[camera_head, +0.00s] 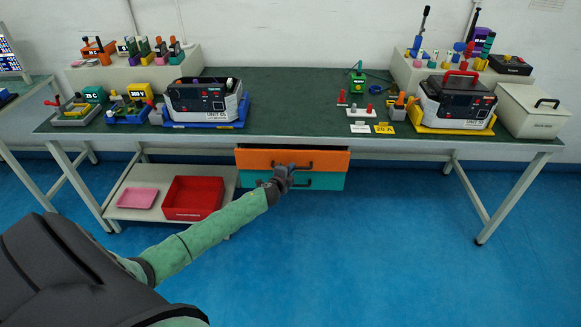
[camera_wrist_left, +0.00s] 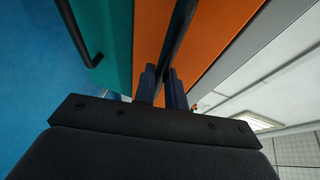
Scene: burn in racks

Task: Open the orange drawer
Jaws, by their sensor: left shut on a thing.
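The orange drawer (camera_head: 325,159) is under the middle of the green-topped workbench, above a teal drawer (camera_head: 325,181). In the left wrist view the orange front (camera_wrist_left: 205,50) fills the middle, and my left gripper's fingers (camera_wrist_left: 160,85) are shut on the dark handle bar (camera_wrist_left: 178,40). The teal drawer's handle (camera_wrist_left: 82,40) is free. My right gripper is not in view.
A red bin (camera_head: 193,198) and a pink tray (camera_head: 138,197) sit on the low shelf left of the drawers. The bench (camera_head: 300,115) carries two units, several coloured parts and a grey box (camera_head: 533,110). The blue floor before the drawers is clear.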

